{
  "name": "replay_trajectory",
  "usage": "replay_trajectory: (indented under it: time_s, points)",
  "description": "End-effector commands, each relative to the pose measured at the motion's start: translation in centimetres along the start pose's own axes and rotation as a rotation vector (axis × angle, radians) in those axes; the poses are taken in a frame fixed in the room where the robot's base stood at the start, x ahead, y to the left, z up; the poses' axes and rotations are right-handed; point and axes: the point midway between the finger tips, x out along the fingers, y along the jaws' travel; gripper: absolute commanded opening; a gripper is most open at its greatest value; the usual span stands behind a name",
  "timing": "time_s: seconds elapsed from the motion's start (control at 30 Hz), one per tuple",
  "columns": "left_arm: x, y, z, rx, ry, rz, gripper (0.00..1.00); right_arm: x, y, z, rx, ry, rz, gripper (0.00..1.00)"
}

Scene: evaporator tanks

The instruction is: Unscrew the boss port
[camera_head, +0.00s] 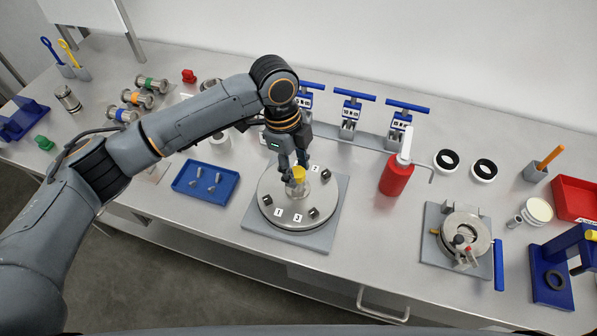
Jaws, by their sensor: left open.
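A round steel lid (287,218) with small numbered white labels and several dark fittings lies on a square grey plate (258,233). The gripper hides part of the cap and the lid's back edge. My right gripper is not in view.
A blue tray (178,185) with small grey parts lies left of the lid. A red bottle (395,178) stands to the right, and blue-handled valves (349,112) line the back. Another round fixture (465,233) sits farther right. The bench's front strip is clear.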

Motion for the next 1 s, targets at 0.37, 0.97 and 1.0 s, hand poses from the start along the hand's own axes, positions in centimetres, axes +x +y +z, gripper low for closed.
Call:
replay_trajectory:
  time_s: [0.37,0.97,1.0]
  points:
    - [-0.05,-0.12,-0.06,0.283,0.000,0.052,0.42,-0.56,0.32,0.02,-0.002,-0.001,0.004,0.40]
    - [0.05,-0.31,-0.21,0.869,-0.001,0.158,0.42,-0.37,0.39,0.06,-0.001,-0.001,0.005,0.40]
    - [0.06,-0.31,-0.24,0.922,-0.002,0.168,0.42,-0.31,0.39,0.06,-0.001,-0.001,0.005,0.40]
